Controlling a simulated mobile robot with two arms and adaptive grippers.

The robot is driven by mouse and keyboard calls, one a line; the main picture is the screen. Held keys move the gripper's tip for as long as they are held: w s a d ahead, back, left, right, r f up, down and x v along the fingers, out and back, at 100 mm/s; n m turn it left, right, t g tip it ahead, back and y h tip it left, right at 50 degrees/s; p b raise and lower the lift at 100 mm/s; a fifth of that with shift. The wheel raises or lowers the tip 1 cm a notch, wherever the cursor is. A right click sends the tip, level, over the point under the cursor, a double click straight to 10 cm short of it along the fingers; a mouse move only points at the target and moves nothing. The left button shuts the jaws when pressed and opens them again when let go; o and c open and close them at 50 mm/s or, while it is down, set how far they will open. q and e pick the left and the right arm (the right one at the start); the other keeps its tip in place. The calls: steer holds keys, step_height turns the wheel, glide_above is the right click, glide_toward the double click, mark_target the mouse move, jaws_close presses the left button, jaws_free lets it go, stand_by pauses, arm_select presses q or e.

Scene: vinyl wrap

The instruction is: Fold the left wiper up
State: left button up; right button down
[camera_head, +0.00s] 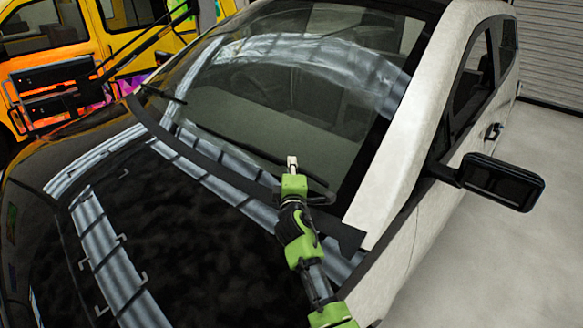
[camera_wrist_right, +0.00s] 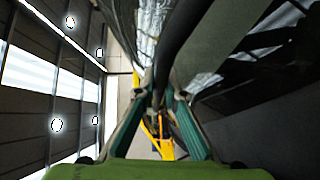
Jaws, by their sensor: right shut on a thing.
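My right gripper (camera_head: 291,166) reaches over the dark hood to the windshield's lower edge, on the right half of the glass. A thin black wiper (camera_head: 236,150) runs along the lower glass to this gripper. In the right wrist view, a dark bar (camera_wrist_right: 184,45), apparently this wiper, passes between the green-padded fingers of my right gripper (camera_wrist_right: 160,98), which are shut on it. The exact contact is hard to see. Another black wiper (camera_head: 165,95) lies low on the windshield at the picture's left. My left gripper is not in view.
The windshield (camera_head: 300,110) belongs to a white car with a glossy black hood (camera_head: 190,250). A black side mirror (camera_head: 503,181) sticks out on the right. A yellow-orange vehicle (camera_head: 60,45) stands behind at left. Bare floor (camera_head: 500,260) lies to the right.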

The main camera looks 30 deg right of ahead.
steer(key=shift+s+a+r, duration=0.1)
steer(key=shift+s+r, duration=0.05)
steer(key=shift+r, duration=0.05)
steer(key=shift+s+a+r+t+y+b, duration=0.3)
steer(key=shift+s+r+t+y+b, duration=0.3)
steer(key=shift+t+b, duration=0.4)
steer(key=s+r+m+t+y+b, duration=0.1)
steer(key=s+r+t+y+b, duration=0.3)
steer(key=b, duration=0.4)
steer(key=shift+s+a+r+t, duration=0.2)
steer(key=shift+s+r+t, duration=0.2)
steer(key=shift+s+t, duration=0.3)
steer(key=c, duration=2.4)
jaws_free()
steer(key=shift+o, duration=0.2)
